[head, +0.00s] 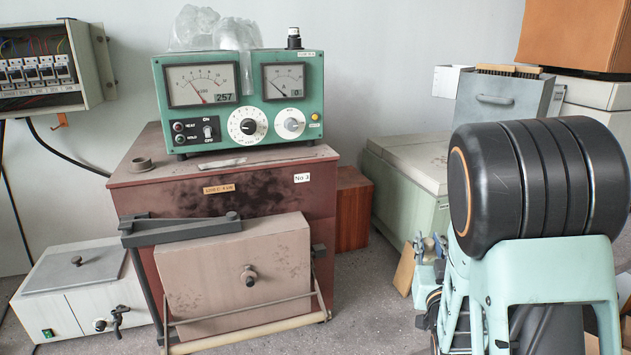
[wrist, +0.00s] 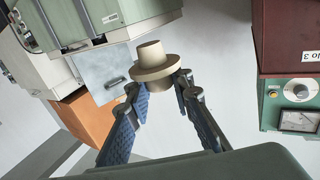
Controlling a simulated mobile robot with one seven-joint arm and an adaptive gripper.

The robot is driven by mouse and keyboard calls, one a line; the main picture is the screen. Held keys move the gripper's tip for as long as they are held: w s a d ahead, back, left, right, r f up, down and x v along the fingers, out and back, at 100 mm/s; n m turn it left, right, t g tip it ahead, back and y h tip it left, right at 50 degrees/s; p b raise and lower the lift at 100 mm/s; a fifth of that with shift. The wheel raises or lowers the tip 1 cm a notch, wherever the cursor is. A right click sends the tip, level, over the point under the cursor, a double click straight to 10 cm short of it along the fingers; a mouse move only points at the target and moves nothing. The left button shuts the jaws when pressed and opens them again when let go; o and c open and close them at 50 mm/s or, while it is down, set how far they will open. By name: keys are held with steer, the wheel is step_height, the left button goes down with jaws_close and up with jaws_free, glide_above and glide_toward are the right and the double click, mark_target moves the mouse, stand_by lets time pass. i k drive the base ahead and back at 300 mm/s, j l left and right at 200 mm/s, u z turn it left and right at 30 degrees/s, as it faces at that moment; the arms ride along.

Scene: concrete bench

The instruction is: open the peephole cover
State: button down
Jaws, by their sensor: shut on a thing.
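In the wrist view my gripper (wrist: 162,92) is shut on a beige flanged plug (wrist: 153,57), its two blue-padded fingers closed around the narrow part below the wide rim. The plug is held in the air, clear of the kiln. The red-brown kiln (head: 320,205) stands at centre in the head view, and its side shows at the right of the wrist view (wrist: 290,40). A small dark round fitting (head: 249,276) sits on its pale front door (head: 200,268); I cannot tell whether it is a cover or a hole.
A green meter box (head: 240,92) stands on the kiln. A white box (head: 75,295) is at lower left. A pale green chest (head: 408,170), a grey bin (head: 500,98) and an orange box (head: 575,35) are at right. My own arm blocks the right foreground.

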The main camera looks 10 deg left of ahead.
mark_target(248, 277)
steer(key=k+j+u, duration=0.15)
steer(key=j, duration=0.65)
steer(key=k+j+u, duration=0.2)
steer(key=j, duration=0.6)
steer(key=j+u, duration=0.15)
steer(key=j, duration=0.7)
